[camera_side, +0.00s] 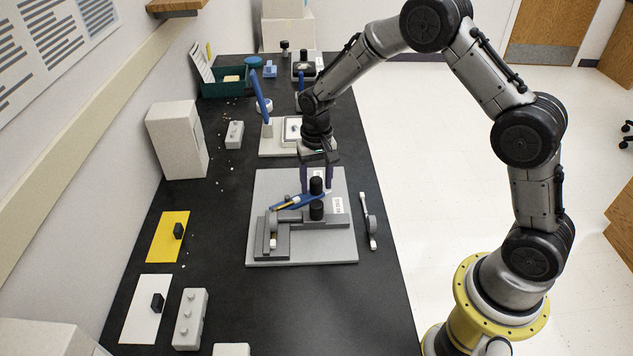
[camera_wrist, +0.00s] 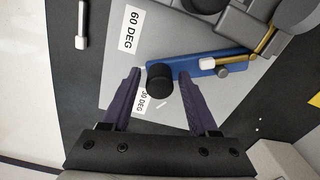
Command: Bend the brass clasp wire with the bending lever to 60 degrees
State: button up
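The blue bending lever (camera_side: 312,201) lies on a grey bending fixture (camera_side: 345,245) in the side view. It also shows in the wrist view (camera_wrist: 215,64). A black knob (camera_wrist: 160,79) stands at the lever's end. The brass clasp wire (camera_wrist: 262,45) runs beside the lever's other end, and its white tip touches or nearly touches a small grey pin. My gripper (camera_wrist: 158,73) is open, pointing down, its purple fingers on either side of the knob with gaps showing. A "60 DEG" label (camera_wrist: 131,28) and a "30 DEG" label (camera_wrist: 141,99) lie on the plate.
A grey tool (camera_side: 371,222) lies right of the plate. Behind are a white stand with a blue handle (camera_side: 262,95) and a green tray (camera_side: 222,88). Yellow (camera_side: 166,240) and white (camera_side: 146,312) pads lie left.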

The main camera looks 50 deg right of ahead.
jog(key=shift+o, duration=0.2)
notch_tip(320, 180, up, 14)
dwell(0.6)
jog(key=shift+f, duration=0.1)
jog(key=s+r+n+t, duration=0.1)
jog(key=s+r+t, duration=0.3)
jog(key=s+r, duration=0.95)
jog(key=s+f+n, duration=0.2)
jog(key=s, duration=0.5)
jog(key=s+f+n+t, duration=0.1)
jog(key=s+f+n, duration=0.1)
jog(key=s, duration=0.6)
jog(key=shift+s+f+n+t, duration=0.25)
jog(key=shift+s+n+t, duration=0.05)
jog(key=shift+n, duration=0.3)
